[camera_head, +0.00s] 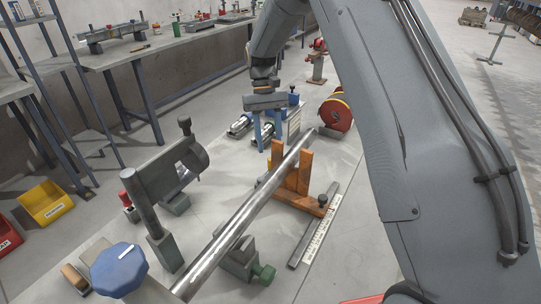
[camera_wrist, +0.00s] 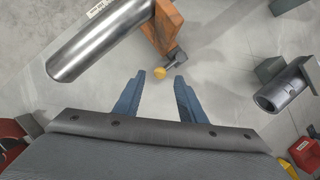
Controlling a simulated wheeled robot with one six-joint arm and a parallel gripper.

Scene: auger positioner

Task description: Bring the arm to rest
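My arm (camera_head: 375,130) reaches from the right edge up and over the bench top. My gripper (camera_head: 268,140) hangs pointing down beyond the far part of a long shiny metal tube (camera_head: 240,218). Its two blue fingers are apart, with nothing held between them. The wrist view also shows my gripper (camera_wrist: 157,83) open, with the bench surface and a small yellow knob (camera_wrist: 159,73) seen in and just beyond the gap. The tube's end (camera_wrist: 75,60) lies at upper left there, apart from the fingers.
An orange support (camera_head: 296,175) stands by the tube. A grey clamp stand (camera_head: 165,190) and a blue knob (camera_head: 119,268) are at left. A red reel (camera_head: 336,112) is right of my gripper, and short cylinders (camera_head: 240,125) lie left of it. A yellow bin (camera_head: 45,202) sits lower left.

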